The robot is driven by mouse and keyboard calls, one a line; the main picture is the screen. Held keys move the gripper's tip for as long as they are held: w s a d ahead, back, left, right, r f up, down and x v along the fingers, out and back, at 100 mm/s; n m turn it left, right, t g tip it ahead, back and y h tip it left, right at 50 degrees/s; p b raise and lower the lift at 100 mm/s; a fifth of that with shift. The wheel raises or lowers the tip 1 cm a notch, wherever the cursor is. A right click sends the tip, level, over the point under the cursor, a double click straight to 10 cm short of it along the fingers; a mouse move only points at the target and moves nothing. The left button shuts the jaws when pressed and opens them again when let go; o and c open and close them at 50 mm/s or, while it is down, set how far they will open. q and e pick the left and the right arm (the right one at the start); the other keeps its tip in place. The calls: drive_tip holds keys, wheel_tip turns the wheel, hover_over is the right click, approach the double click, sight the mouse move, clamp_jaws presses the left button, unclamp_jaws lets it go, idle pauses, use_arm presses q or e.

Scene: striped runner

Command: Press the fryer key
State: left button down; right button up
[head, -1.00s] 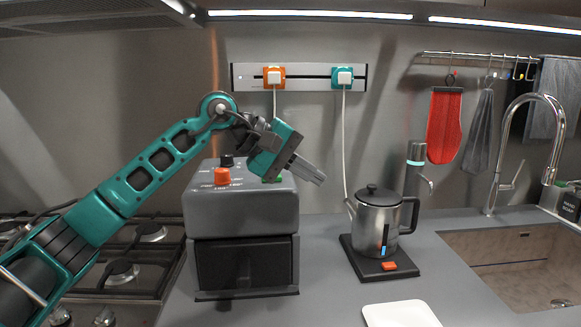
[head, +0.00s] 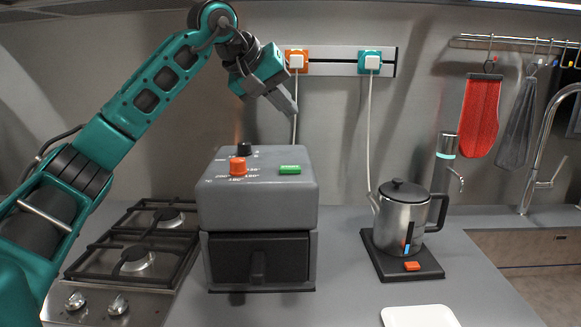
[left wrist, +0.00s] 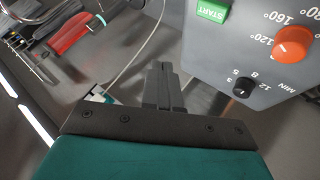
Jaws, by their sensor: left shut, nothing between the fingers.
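The fryer (head: 258,190) is a grey box with a dark front drawer, standing on the counter in the middle of the head view. Its green START key (head: 290,170) is on the top panel at the right; it also shows in the left wrist view (left wrist: 213,10). My left gripper (head: 292,110) is shut and empty, in the air above and behind the fryer's top, apart from the key. In the left wrist view its closed fingers (left wrist: 160,82) point beside the fryer panel. My right gripper is not in view.
An orange knob (head: 237,166) and a black knob (head: 244,149) stand on the fryer's top. A kettle (head: 403,210) on a dark base stands to the right. A gas hob (head: 137,257) is to the left. Cords hang from the wall socket rail (head: 335,61).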

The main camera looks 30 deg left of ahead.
sight(285, 168)
use_arm(q)
wheel_tip(285, 168, down, 4)
drive_tip(key=shift+b, duration=0.55)
wheel_tip(285, 168, down, 4)
drive_tip(key=b, duration=0.3)
drive_tip(key=shift+r, duration=0.15)
drive_tip(key=shift+f+b, duration=0.3)
drive_tip(key=shift+f, duration=0.1)
idle(1.0)
drive_tip(key=shift+f, duration=0.4)
drive_tip(key=shift+f+b, duration=0.3)
drive_tip(key=shift+f, duration=0.15)
idle(0.5)
drive_tip(key=shift+r, duration=0.15)
drive_tip(key=shift+r+p, duration=0.75)
drive_tip(key=shift+p, duration=0.2)
